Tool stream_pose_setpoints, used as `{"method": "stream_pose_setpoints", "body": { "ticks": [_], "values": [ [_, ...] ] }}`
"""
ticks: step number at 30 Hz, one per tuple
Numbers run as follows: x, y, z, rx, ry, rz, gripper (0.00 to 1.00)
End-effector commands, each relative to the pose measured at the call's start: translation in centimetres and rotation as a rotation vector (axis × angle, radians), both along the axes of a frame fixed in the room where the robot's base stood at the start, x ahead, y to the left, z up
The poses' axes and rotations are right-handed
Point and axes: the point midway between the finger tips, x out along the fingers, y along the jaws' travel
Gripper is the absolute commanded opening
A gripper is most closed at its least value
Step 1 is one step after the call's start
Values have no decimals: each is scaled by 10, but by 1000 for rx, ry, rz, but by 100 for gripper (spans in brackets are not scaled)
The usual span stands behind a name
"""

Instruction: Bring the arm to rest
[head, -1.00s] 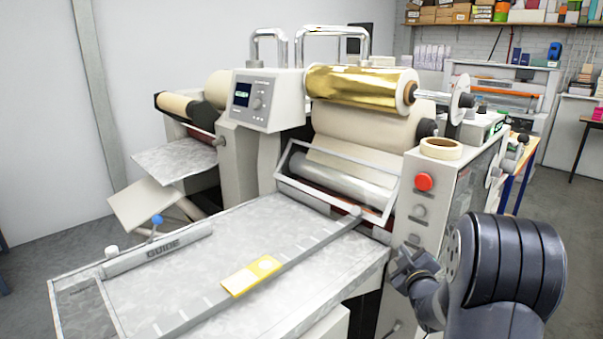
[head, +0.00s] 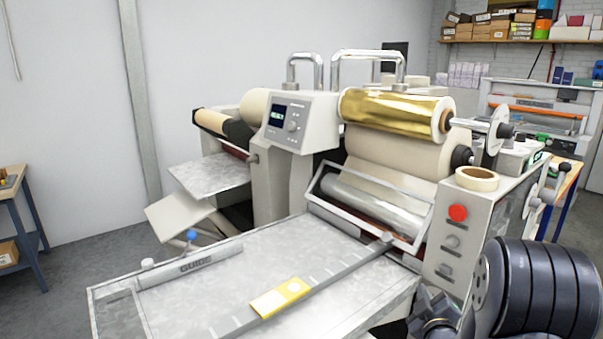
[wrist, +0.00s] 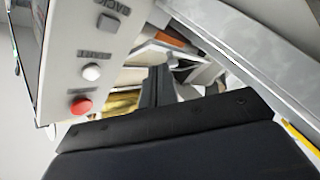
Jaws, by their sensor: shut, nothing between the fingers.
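My arm (head: 535,285) is folded at the lower right of the head view, in front of the laminating machine's right side. My gripper (wrist: 158,78) shows dark in the middle of the wrist view. It is shut and holds nothing. In the head view the hand end is small and dark beside the machine's button panel, and its fingertips are hard to make out. The wrist view shows the panel's red button (wrist: 81,106) and white button (wrist: 92,72) close by on the left. I cannot tell the exact gap between gripper and machine.
The laminating machine (head: 325,195) carries a gold foil roll (head: 390,113). Its feed table (head: 230,275) reaches toward me, with a yellow card (head: 280,298) and a guide bar (head: 195,262). A tape roll (head: 477,179) lies on top. Open floor shows at left beside a workbench (head: 20,190).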

Motion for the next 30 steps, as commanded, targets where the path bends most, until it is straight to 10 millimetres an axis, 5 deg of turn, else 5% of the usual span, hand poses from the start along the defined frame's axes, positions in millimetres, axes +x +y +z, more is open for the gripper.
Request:
{"method": "stream_pose_setpoints", "body": {
  "ticks": [19, 30],
  "values": [
    [-1, 2, 1, 1, 1, -1, 0],
    [22, -30, 4, 1, 2, -4, 0]
  ]
}}
